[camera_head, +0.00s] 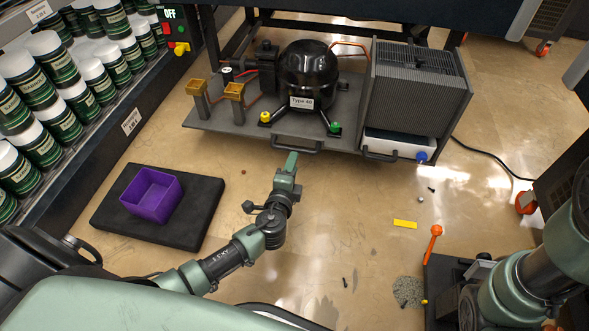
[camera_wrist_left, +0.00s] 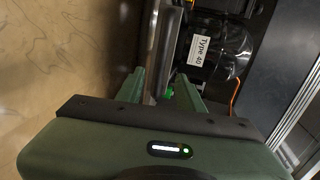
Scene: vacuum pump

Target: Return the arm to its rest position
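My left arm reaches from the lower left in the head view. Its green gripper (camera_head: 289,160) is over the floor, just in front of the vacuum pump's grey base plate (camera_head: 225,128). In the left wrist view the two fingers (camera_wrist_left: 160,82) stand apart with nothing held between them. The pump has a black compressor (camera_head: 308,72) labelled Type 40, also seen in the wrist view (camera_wrist_left: 200,50). A green cap (camera_head: 335,127) is on the plate ahead. I cannot tell whether the gripper touches the plate's front handle (camera_head: 297,146). My right arm (camera_head: 530,285) shows at lower right; its gripper is out of view.
A purple bin (camera_head: 152,197) sits on a black mat (camera_head: 200,220) at left. Shelves of green jars (camera_head: 40,90) line the left side. An orange lever (camera_head: 432,243), a yellow strip (camera_head: 405,224) and small loose parts are at right. The middle floor is mostly clear.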

